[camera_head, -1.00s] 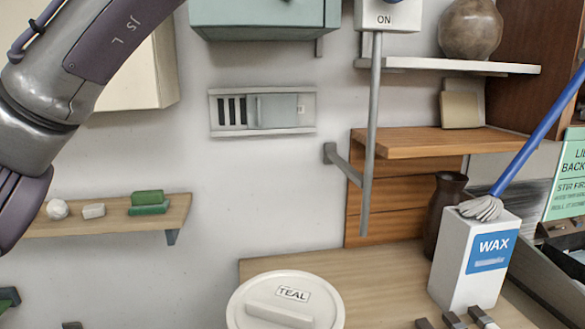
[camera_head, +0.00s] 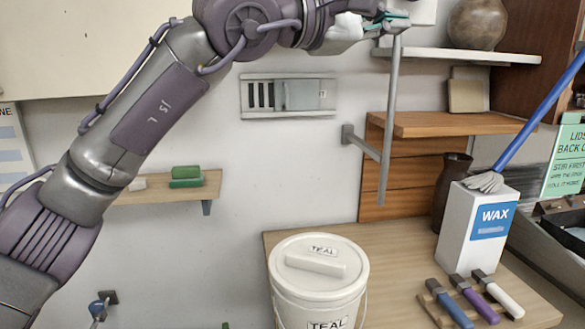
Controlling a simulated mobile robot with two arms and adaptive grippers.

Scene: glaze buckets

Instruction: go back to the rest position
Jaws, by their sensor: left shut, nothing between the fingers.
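My left arm reaches in from the lower left and across the top of the head view. My left gripper (camera_head: 394,21) is at the top, right of centre, with its fingers shut and nothing held. It overlaps the white box on the wall in the picture; I cannot tell whether it touches it. The right gripper is not in view. Below stands a white bucket labelled TEAL (camera_head: 318,290), with its lid (camera_head: 318,263) on, on the wooden worktop.
A WAX carton (camera_head: 478,235) with a blue-handled mop head on it stands at the right. Several handled tools (camera_head: 470,300) lie in a wooden holder in front. A grey lever (camera_head: 390,120) hangs from the wall. A wall shelf (camera_head: 430,124) juts out behind.

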